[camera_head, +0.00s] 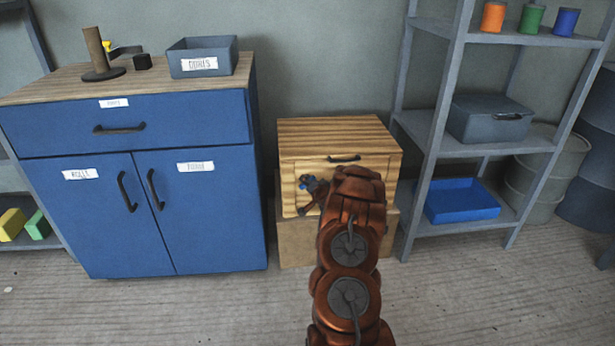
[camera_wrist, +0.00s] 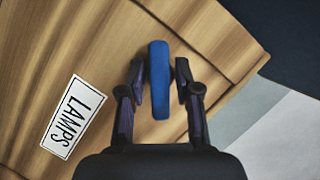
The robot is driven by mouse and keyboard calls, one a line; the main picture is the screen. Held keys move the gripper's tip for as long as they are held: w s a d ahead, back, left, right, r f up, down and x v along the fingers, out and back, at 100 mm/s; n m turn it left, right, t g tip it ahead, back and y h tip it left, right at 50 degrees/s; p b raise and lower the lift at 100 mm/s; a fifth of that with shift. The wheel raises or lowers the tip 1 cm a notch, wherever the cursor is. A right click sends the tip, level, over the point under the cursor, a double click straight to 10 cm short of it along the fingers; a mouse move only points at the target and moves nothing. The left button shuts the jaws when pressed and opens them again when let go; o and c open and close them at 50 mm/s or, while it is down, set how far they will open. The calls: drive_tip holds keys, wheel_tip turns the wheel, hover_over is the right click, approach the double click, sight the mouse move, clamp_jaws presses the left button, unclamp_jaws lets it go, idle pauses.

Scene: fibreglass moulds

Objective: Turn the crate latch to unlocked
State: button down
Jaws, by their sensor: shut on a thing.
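The wooden crate (camera_head: 340,135) stands against the wall, on top of a plain brown box. A dark handle (camera_head: 344,158) is on the upper part of its front. The blue latch (camera_head: 308,183) is on the crate's front, left of my arm; it also shows as a blue bar (camera_wrist: 159,78) in the wrist view. My gripper (camera_head: 314,190) is at the crate's front. In the wrist view my gripper (camera_wrist: 159,85) has one finger on each side of the latch and is shut on it. My arm hides the front's right part.
A blue cabinet (camera_head: 205,215) stands close on the left, with a grey bin (camera_head: 203,58) on top. A grey shelf rack on the right holds a lidded grey box (camera_head: 488,119) and a blue tray (camera_head: 462,201). A white LAMPS label (camera_wrist: 73,117) is on the crate. The floor in front is clear.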

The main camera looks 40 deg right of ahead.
drive_tip(key=n+g+h+p, duration=0.1)
drive_tip(key=n+g+p, duration=0.1)
drive_tip(key=n, duration=0.2)
drive_tip(key=shift+r, duration=0.1)
drive_tip(key=shift+n+g+h+p, duration=0.7)
drive_tip(key=shift+n+h+p, duration=0.2)
drive_tip(key=shift+n+p, duration=0.55)
drive_tip(key=c, duration=1.1)
unclamp_jaws()
drive_tip(key=shift+s, duration=0.1)
drive_tip(key=shift+v, duration=5.85)
drive_tip(key=shift+a, duration=0.15)
